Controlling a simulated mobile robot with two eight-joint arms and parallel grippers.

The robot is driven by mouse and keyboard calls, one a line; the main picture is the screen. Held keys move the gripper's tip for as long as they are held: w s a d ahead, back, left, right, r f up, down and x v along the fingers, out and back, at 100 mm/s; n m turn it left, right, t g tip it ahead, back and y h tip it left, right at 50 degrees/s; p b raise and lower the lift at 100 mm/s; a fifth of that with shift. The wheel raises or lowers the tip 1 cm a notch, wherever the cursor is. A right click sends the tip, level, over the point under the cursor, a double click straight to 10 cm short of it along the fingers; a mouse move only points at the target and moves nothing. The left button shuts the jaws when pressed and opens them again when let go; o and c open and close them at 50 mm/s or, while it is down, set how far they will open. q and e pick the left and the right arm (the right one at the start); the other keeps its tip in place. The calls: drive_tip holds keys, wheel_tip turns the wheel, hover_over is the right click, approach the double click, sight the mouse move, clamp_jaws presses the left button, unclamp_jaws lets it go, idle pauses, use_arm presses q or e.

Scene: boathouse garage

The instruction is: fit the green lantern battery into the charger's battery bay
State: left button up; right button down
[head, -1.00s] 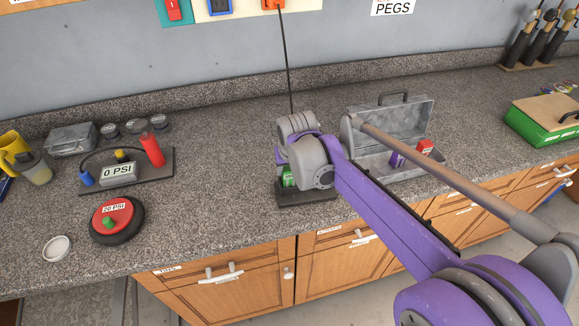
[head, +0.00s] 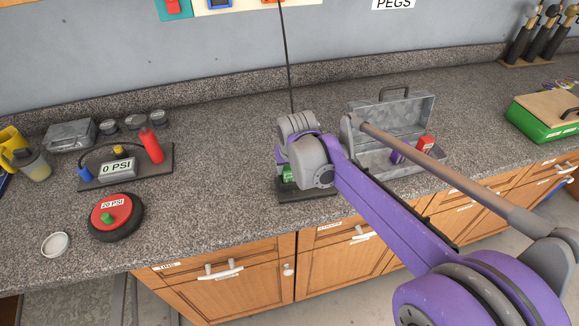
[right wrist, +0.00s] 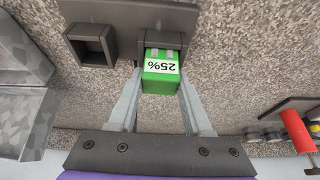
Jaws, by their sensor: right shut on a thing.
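The green lantern battery (right wrist: 161,80), marked 25%, is between the two fingers of my right gripper (right wrist: 160,88) in the right wrist view. The gripper is shut on it. The battery's far end, with silver contacts, is at the mouth of one socket of the dark charger (right wrist: 125,16); how deep it sits I cannot tell. A second square socket (right wrist: 91,45) beside it is empty. In the head view the charger's dark base (head: 310,194) shows below my right wrist, with a bit of green battery (head: 288,174). My wrist hides the fingers there. My left gripper is out of view.
An open grey metal toolbox (head: 392,115) stands close right of the charger. A gauge board (head: 128,180) with a red cylinder and a round red-and-black gauge (head: 116,217) are to the left. A dark cord (head: 286,60) hangs behind. Countertop between charger and gauges is clear.

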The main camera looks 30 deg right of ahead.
drive_tip(key=shift+c, duration=1.2)
unclamp_jaws()
drive_tip(key=v, duration=1)
drive_tip(key=shift+s+r+p, duration=0.15)
drive_tip(key=shift+r+p, duration=0.15)
drive_tip(key=shift+p, duration=0.05)
drive_tip(key=shift+a, duration=0.1)
drive_tip(key=s+a+f+n, duration=0.2)
drive_tip(key=s+a+f, duration=0.2)
drive_tip(key=s+f, duration=0.3)
drive_tip(key=s+a+f+n+t+y, duration=0.1)
drive_tip(key=s+a+f, duration=0.4)
drive_tip(key=s, duration=0.5)
wheel_tip(320, 180, down, 3)
drive_tip(key=shift+r+n, duration=0.1)
drive_tip(key=shift+n, duration=0.3)
